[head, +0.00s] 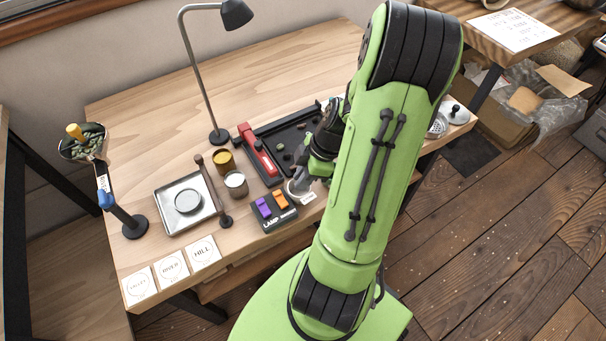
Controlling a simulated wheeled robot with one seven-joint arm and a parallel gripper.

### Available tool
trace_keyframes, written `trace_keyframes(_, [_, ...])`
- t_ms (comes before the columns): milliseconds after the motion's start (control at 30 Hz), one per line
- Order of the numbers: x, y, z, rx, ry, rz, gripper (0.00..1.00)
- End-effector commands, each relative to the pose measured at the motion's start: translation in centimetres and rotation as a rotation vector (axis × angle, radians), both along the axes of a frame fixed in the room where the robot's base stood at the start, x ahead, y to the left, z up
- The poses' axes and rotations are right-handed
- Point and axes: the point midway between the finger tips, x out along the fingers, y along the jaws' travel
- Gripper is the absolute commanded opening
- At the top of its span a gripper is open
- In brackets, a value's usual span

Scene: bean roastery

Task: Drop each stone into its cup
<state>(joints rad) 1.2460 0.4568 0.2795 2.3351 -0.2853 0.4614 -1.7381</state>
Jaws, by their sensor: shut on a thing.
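A dark tray (309,136) on the desk holds several small dark stones, among them one stone (280,147) near its left side and another (301,126) further back. A mustard-yellow cup (225,162) and a white cup (236,185) stand left of the tray. My gripper (299,180) is low over the desk at the tray's front edge, partly hidden by my arm. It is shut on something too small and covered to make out. A pale round thing with a label (303,194) lies just below the fingers, partly covered; I cannot tell whether it is a cup.
A desk lamp (219,136), a square metal plate (164,212), an upright dark rod and a plant stand (133,226) are left. Three cards (172,267) lie front left.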

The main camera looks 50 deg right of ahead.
Motion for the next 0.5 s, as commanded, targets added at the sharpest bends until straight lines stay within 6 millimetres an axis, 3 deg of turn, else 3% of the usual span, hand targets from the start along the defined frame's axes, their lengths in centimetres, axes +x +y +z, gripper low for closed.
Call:
trace_keyframes(400, [-0.05, -0.09, 0.14, -0.001, 0.001, -0.001, 0.00])
trace_keyframes(433, [-0.05, -0.09, 0.15, -0.001, 0.001, -0.001, 0.19])
trace_keyframes(500, [-0.05, -0.09, 0.15, -0.001, 0.001, -0.001, 0.29])
